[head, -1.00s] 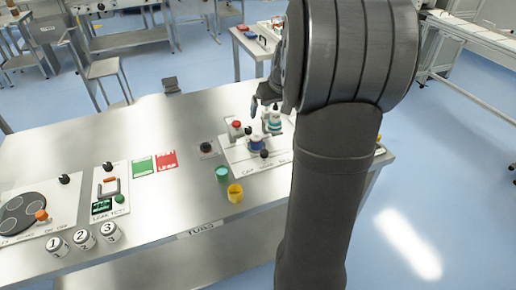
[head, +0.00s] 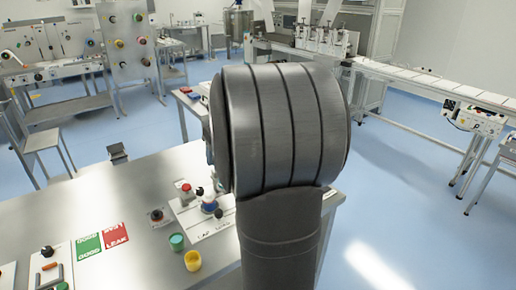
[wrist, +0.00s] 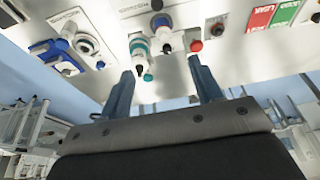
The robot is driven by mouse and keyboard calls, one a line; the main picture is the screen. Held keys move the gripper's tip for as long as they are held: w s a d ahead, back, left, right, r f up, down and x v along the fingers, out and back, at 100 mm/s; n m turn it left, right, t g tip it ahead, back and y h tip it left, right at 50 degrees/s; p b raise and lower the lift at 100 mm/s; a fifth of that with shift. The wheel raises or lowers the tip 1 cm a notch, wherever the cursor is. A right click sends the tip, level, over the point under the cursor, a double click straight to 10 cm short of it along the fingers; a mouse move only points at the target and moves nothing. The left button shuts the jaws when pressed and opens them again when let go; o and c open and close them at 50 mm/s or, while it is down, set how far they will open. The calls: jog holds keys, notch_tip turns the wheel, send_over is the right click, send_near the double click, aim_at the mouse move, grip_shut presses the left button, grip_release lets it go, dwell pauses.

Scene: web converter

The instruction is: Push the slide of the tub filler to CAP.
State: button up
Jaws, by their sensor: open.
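The tub filler (head: 186,221) is a white plate with lettering along its front edge, left of my arm in the head view. A red button, a blue-and-white round part (head: 209,203) and a black knob (head: 219,213) show on it. My arm hides its right side. I cannot tell the slide apart or read its position. In the wrist view the filler appears upside down, with a teal-tipped white nozzle (wrist: 140,55), the blue part (wrist: 162,35) and the red button (wrist: 196,46). My gripper (wrist: 163,82) is open and empty, its fingers near the nozzle. The head view hides it.
A green tub (head: 176,241) and a yellow tub (head: 193,260) stand in front of the filler. Green and red cards (head: 116,236) lie to the left. A blue-handled device (wrist: 55,50) shows in the wrist view. The bench's left middle is clear.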

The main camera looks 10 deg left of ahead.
aim_at(218, 211)
jog(key=w+a+f+n+h, duration=0.1)
jog(key=f, duration=0.1)
jog(key=a+f+g+h, duration=0.1)
jog(key=a+f, duration=0.1)
jog(key=f, duration=0.1)
jog(key=w+a+f+n+g, duration=0.1)
jog(key=f, duration=0.2)
jog(key=shift+w+a+f+n+h, duration=0.15)
jog(key=shift+w+n+h, duration=0.15)
jog(key=shift+w+h, duration=0.1)
jog(key=shift+c, duration=0.5)
notch_tip(218, 211, down, 17)
jog(key=shift+f, duration=0.1)
